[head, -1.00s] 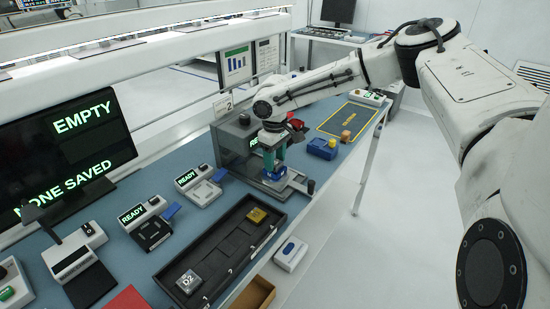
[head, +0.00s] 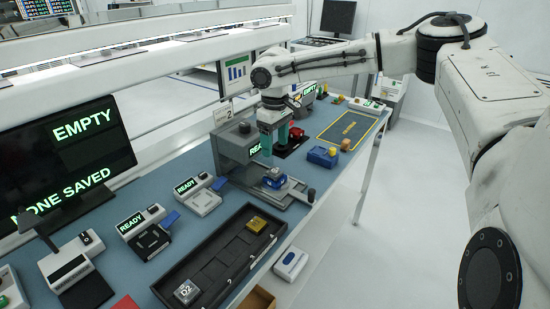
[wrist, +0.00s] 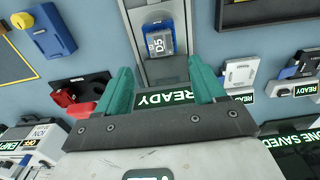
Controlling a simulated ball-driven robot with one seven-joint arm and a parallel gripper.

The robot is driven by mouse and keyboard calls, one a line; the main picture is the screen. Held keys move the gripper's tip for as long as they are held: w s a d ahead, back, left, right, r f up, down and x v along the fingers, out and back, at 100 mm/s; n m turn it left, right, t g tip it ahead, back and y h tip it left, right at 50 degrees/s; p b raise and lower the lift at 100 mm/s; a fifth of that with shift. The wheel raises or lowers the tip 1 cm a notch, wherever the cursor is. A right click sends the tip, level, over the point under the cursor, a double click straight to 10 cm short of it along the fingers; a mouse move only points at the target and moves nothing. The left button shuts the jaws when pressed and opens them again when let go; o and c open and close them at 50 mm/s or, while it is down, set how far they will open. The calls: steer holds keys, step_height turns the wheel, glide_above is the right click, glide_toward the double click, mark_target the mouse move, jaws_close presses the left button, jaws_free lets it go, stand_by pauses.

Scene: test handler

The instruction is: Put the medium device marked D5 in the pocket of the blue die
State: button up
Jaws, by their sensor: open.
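The device marked D5 (wrist: 160,43) is a small grey block lying within the outline of the blue die (wrist: 149,31) in the wrist view. I cannot tell whether it is fully seated in the pocket. In the head view the blue die (head: 274,184) rests on the grey tray of a test station, with the device on top. My gripper (head: 275,148) is open and empty, above and behind the die, clear of it. Its teal fingers (wrist: 163,82) also show in the wrist view, apart and holding nothing.
The station's grey housing (head: 232,146) stands close to my gripper. A red fixture (head: 295,135) and a blue box (head: 322,156) are to the right. A long black tray (head: 215,268) with a D2 block and a gold block lies in front.

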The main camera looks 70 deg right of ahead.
step_height(320, 180, up, 3)
steer(key=shift+r, duration=0.15)
stand_by(1.3)
